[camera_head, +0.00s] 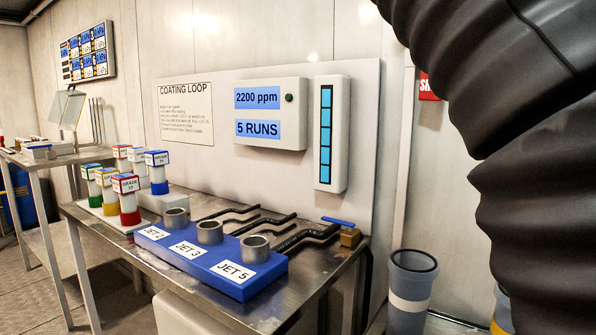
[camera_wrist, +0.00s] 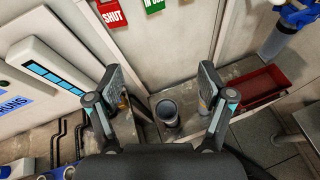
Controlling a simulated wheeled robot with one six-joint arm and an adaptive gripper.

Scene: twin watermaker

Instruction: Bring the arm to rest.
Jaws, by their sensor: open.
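My gripper (camera_wrist: 162,88) shows in the wrist view with its two fingers spread wide and nothing between them. The gripper itself is not visible in the head view.
A steel bench (camera_head: 316,284) holds a blue block (camera_head: 208,262) with three jet cups, several grade bottles and a valve with a blue handle (camera_head: 338,221). A red tray (camera_wrist: 262,86) lies right in the wrist view.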

